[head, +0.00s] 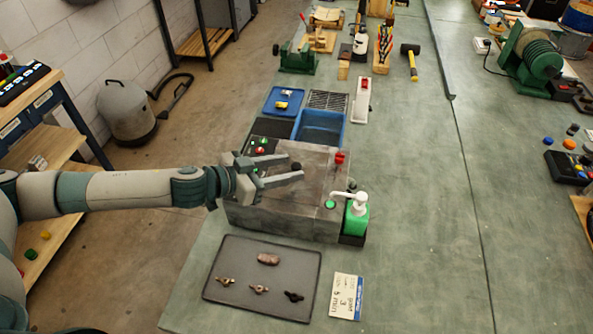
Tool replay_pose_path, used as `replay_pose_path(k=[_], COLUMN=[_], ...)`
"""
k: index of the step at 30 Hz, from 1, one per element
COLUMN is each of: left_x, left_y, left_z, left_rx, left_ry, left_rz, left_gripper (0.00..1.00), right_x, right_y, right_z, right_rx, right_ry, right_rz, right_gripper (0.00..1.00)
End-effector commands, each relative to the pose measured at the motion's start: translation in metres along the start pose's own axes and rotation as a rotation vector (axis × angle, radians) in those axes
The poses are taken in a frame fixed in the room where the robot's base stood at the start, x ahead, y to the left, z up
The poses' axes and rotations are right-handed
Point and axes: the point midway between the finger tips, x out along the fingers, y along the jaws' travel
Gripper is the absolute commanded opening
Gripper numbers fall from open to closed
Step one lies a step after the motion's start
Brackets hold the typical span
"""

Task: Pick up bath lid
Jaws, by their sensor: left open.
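The bath is a grey metal box (285,222) on the green bench. Its flat top, which looks like the bath lid (312,164), lies level on it and carries a small dark knob (296,167). My left gripper (294,168) comes in from the left over the lid. Its two fingers are spread apart, with the knob showing between or just beyond the tips. I cannot tell whether the fingers touch it. My right gripper is out of view.
A green pump bottle (356,215) stands at the box's right front corner. A dark tray (230,298) with several small parts and a label card (346,296) lie in front. A blue basin (320,127) sits behind.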

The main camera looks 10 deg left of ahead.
Motion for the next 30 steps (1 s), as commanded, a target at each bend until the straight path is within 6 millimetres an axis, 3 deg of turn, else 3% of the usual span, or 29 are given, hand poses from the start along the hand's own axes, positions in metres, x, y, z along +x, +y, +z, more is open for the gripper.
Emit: replay_pose_path(k=[3, 9, 25, 30], left_x=[0.014, 0.032, 0.035, 0.035], left_y=[0.002, 0.001, 0.001, 0.001], left_z=[-0.009, -0.005, -0.003, -0.003], left_rx=[0.001, 0.001, 0.000, 0.000], left_ry=[0.002, 0.000, 0.000, 0.000], left_rz=[0.001, 0.000, -0.001, -0.001], left_gripper=[0.41, 0.41, 0.41, 0.01], right_x=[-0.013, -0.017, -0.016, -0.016], right_y=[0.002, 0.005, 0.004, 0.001], right_z=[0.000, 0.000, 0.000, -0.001], right_rx=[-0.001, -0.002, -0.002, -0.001], right_ry=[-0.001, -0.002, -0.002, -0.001], right_rz=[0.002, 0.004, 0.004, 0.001], right_gripper=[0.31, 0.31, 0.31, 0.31])
